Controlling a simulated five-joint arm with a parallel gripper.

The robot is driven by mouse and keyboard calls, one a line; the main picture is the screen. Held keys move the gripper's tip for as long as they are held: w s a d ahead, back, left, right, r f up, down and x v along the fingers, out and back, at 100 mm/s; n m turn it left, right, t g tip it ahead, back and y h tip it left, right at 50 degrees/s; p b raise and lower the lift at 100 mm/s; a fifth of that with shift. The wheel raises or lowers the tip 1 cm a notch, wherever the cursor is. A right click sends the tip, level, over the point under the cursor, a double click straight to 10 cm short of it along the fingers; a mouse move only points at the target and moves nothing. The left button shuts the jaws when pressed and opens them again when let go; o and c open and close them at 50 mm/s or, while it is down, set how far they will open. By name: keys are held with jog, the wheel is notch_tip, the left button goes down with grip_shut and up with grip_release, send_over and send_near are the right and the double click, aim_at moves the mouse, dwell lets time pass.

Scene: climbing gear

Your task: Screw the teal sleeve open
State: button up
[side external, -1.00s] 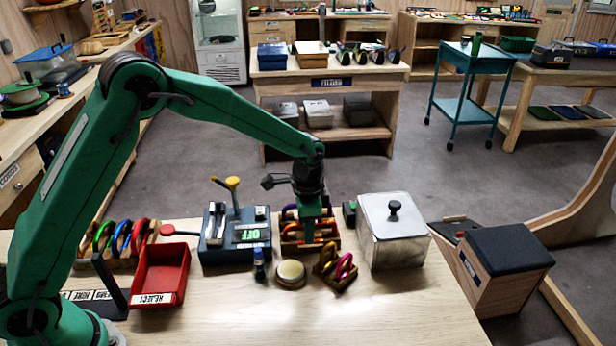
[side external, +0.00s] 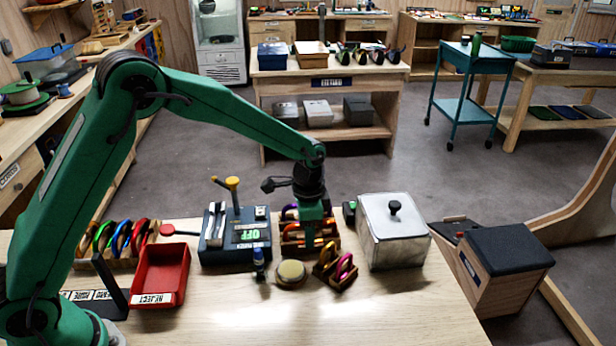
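My gripper (side external: 310,236) points down over a small wooden rack (side external: 291,248) of coloured carabiners, in the middle of the workbench. Its fingers are small and seen from the side, so I cannot tell whether they are open, shut or touching a carabiner. Orange and purple parts show in the rack around the fingers. I cannot make out a teal sleeve; the green gripper and its wrist hide part of the rack.
A dark device with a green display (side external: 236,238) stands left of the rack, a lidded metal box (side external: 393,240) right. In front are a small bottle (side external: 259,266), a round tin (side external: 291,273) and a smaller carabiner rack (side external: 336,270). A red tray (side external: 160,275) stands left; the front bench is clear.

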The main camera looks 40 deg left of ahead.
jog(key=shift+s+d, duration=0.4)
dwell(0.4)
jog(key=shift+r, duration=1.4)
dwell(0.5)
jog(key=shift+w+a, duration=0.8)
jog(key=shift+f, duration=0.1)
jog(key=shift+s+d+f, duration=0.15)
jog(key=shift+d+f, duration=0.05)
jog(key=shift+f, duration=0.5)
jog(key=shift+s+d+f, duration=0.1)
jog(key=shift+d+f, duration=0.05)
jog(key=shift+f, duration=0.5)
jog(key=shift+s+d, duration=0.5)
dwell(0.3)
